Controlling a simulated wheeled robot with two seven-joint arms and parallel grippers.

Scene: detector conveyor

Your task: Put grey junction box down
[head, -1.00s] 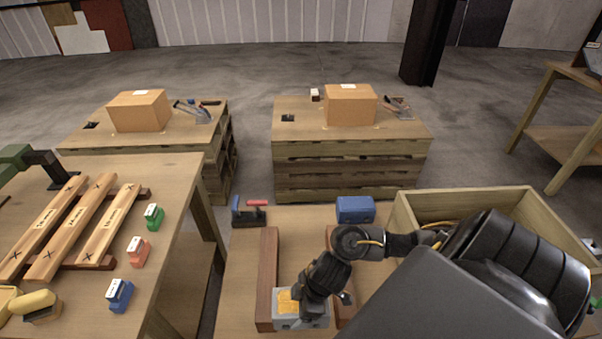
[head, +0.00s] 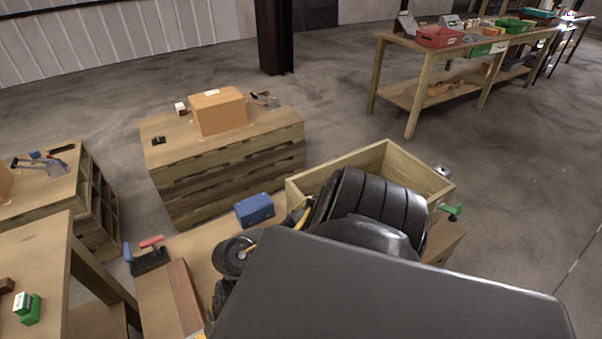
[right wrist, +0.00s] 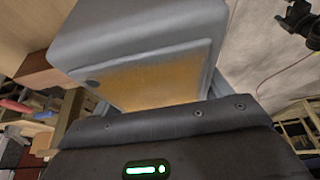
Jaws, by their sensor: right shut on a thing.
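The grey junction box (right wrist: 150,40), with a worn yellow-orange panel, fills the upper middle of the right wrist view. My right gripper (right wrist: 155,98) is shut on it, with the box right in front of the dark gripper body. Whether the box touches anything below cannot be told. In the head view my right arm covers the lower middle and hides the box and the gripper. My left gripper is not in view.
The near workbench carries a reddish-brown wooden rail (head: 184,296), a blue box (head: 254,209), a tool with red and blue handles (head: 147,256) and an open wooden crate (head: 409,166). A cardboard box (head: 218,112) sits on the pallet stack behind.

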